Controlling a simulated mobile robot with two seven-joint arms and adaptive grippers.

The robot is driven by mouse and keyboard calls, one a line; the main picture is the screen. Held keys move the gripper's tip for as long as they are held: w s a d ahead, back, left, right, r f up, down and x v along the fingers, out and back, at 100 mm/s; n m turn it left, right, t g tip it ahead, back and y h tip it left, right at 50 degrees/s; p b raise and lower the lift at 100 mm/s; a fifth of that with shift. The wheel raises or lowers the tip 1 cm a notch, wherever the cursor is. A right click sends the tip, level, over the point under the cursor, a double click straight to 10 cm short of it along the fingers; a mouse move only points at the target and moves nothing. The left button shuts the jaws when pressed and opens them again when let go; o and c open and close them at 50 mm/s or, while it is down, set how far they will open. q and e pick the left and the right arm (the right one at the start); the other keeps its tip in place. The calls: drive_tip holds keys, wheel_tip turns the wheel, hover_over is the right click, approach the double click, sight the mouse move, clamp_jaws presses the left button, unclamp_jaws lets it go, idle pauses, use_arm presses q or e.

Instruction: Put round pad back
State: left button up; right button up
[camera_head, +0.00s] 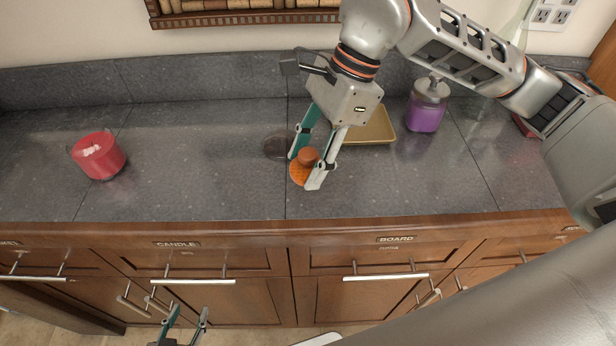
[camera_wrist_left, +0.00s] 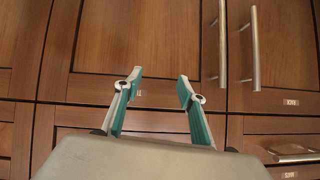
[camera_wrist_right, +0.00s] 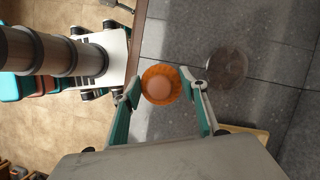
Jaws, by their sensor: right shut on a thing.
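An orange round piece (camera_head: 299,175) with a scalloped edge and a brown knob-like top is between the fingers of my right gripper (camera_head: 303,169), low over the counter near its front edge. It also shows in the right wrist view (camera_wrist_right: 161,84), with the fingertips at its two sides. I cannot tell whether it touches the counter. A dark, flat, see-through round disc (camera_head: 278,145) lies on the counter just left of my right gripper; it also shows in the right wrist view (camera_wrist_right: 228,67). My left gripper (camera_head: 184,322) is open and empty, below the counter before the cabinet doors.
A tan tray (camera_head: 378,128) lies behind my right gripper. A purple jar (camera_head: 426,108) stands to its right and a red candle glass (camera_head: 98,156) far left. Labelled drawers (camera_head: 178,262) are shut below the counter. The left-middle counter is clear.

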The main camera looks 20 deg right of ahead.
sight(308, 192)
drive_tip(key=shift+f, duration=2.7)
drive_tip(key=o, duration=1.1)
drive_tip(key=shift+f, duration=0.1)
drive_tip(key=shift+c, duration=0.2)
drive_tip(key=shift+r, duration=0.25)
drive_tip(key=v, duration=1.1)
drive_tip(key=shift+d+r, duration=0.2)
drive_tip(key=shift+r, duration=0.15)
